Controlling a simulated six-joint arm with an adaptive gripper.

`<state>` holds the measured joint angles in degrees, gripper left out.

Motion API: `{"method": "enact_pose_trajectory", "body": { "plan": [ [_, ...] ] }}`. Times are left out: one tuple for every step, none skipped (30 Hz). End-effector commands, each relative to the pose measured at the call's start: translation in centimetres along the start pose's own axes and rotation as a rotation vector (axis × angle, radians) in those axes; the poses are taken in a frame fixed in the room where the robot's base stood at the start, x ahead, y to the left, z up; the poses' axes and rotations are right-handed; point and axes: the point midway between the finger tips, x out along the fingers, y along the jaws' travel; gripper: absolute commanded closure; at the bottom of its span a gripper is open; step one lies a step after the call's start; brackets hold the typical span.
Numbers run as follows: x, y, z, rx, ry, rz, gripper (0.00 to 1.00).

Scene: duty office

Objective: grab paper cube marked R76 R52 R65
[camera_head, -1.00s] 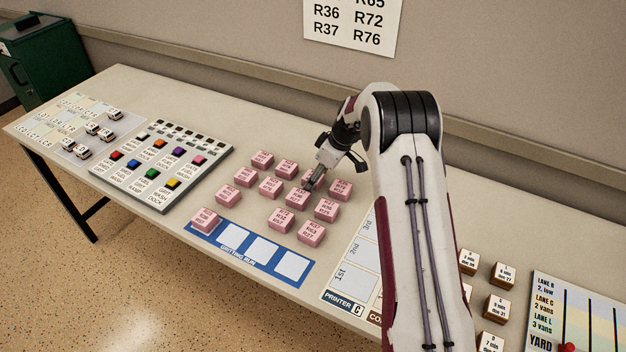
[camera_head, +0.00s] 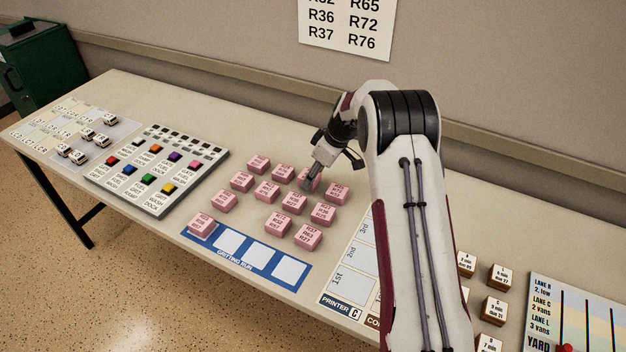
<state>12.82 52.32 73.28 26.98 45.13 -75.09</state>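Several pink paper cubes with small printed labels stand in rows on the table (camera_head: 262,133). My gripper (camera_head: 306,186) points down at a pink cube in the back row (camera_head: 313,175) and partly covers it. I cannot tell whether its fingers are open or shut, or whether they touch the cube. Most labels are too small to read surely; a front cube (camera_head: 308,237) seems to read R37 R63 R27. One pink cube (camera_head: 201,225) sits on the left square of the blue gritting run strip (camera_head: 257,279); the strip's other squares are bare.
A grey button board (camera_head: 158,170) and a map with small white vans (camera_head: 72,130) lie to the left. Printer mats (camera_head: 343,310), brown-sided blocks (camera_head: 494,309) and a yard board (camera_head: 590,310) lie to the right. A wall sheet (camera_head: 350,25) lists R numbers.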

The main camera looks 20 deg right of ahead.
Motion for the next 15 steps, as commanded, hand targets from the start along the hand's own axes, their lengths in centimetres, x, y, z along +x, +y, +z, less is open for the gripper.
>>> {"method": "enact_pose_trajectory", "body": {
  "plan": [
    [-0.7,0.0,-0.3,-0.001,0.001,0.001,0.86],
    [-1.1,0.1,-0.5,-0.002,0.002,0.002,0.86],
    [-1.6,0.1,-0.8,-0.002,0.003,0.003,0.86],
    [-2.0,0.1,-0.9,-0.002,0.003,0.003,0.86],
    [-2.5,0.1,-1.1,-0.001,0.003,0.002,0.86],
    [-3.0,0.1,-1.3,-0.001,0.003,0.002,0.86],
    [-3.5,0.1,-1.5,-0.002,0.003,0.003,0.86],
    [-3.9,0.1,-1.7,-0.003,0.003,0.003,0.86],
    [-4.4,0.1,-1.9,-0.002,0.002,0.002,0.86],
    [-4.7,0.1,-2.0,-0.002,0.002,0.002,0.86],
    [-5.1,0.1,-2.1,-0.001,0.002,0.002,0.86],
    [-5.5,0.0,-2.3,-0.001,0.002,0.001,0.86],
    [-5.9,0.0,-2.5,-0.001,0.002,0.001,0.86],
    [-6.1,0.1,-2.6,-0.001,0.003,0.001,0.86],
    [-6.5,0.1,-2.8,-0.002,0.003,0.002,0.86]
  ]
}}
